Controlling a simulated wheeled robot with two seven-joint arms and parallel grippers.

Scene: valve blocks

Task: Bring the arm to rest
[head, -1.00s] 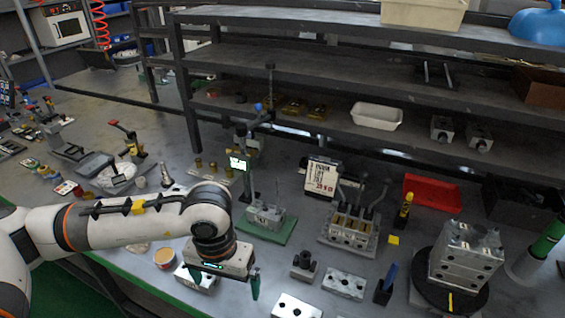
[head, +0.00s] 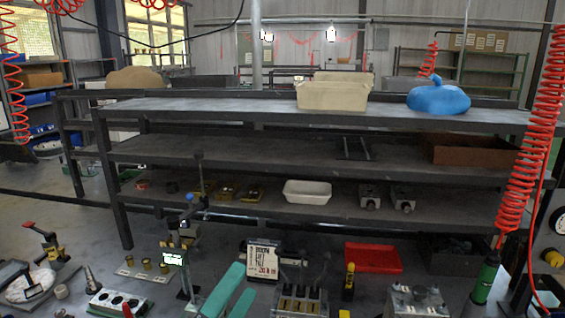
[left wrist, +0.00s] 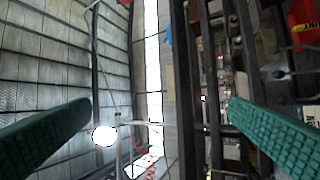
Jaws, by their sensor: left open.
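My left gripper (head: 244,278) shows at the bottom middle of the head view as two green fingers pointing up, spread apart and empty. In the left wrist view the two green fingers of the left gripper (left wrist: 160,104) stand wide apart with nothing between them. That view looks past them at the ceiling, a bright strip and shelving. In the head view the rest of my left arm is below the picture edge. My right gripper is not in view.
A dark shelf rack (head: 300,111) spans behind. Red coiled hoses (head: 535,125) hang at right.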

